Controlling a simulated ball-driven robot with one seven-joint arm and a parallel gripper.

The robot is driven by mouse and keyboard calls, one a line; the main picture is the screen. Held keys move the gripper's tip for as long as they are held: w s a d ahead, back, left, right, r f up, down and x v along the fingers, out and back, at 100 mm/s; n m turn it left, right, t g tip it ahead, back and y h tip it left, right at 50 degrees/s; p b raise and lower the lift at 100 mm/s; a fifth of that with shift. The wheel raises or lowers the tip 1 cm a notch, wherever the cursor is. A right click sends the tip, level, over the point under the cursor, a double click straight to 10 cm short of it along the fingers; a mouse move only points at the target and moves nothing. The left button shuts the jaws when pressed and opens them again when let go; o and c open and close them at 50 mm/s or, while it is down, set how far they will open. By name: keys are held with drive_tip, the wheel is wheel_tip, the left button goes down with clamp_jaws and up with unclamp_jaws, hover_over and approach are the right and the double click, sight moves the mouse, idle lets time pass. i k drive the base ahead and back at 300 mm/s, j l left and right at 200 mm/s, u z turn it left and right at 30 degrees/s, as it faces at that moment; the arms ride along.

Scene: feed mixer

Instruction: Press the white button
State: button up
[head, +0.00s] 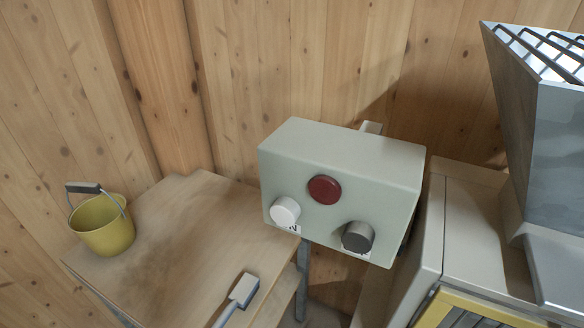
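The white button (285,211) is a round knob-like cap on the lower left of the front face of a pale grey-green control box (340,160). A dark red round button (324,189) sits above and to its right. A dark grey round knob (357,236) is at the lower right of the same face. Small dark marks show beside the white button and the grey knob. My gripper is not in view.
A wooden table (165,245) stands at the left with a yellow bucket (103,226) and a grey-white brush-like tool (242,290) on it. A metal hopper with a grille (545,130) and a pale cabinet (480,235) stand at the right. A plank wall is behind.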

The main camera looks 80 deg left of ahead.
sight(286, 212)
drive_tip(key=k+u, duration=0.1)
drive_tip(key=u, duration=1.3)
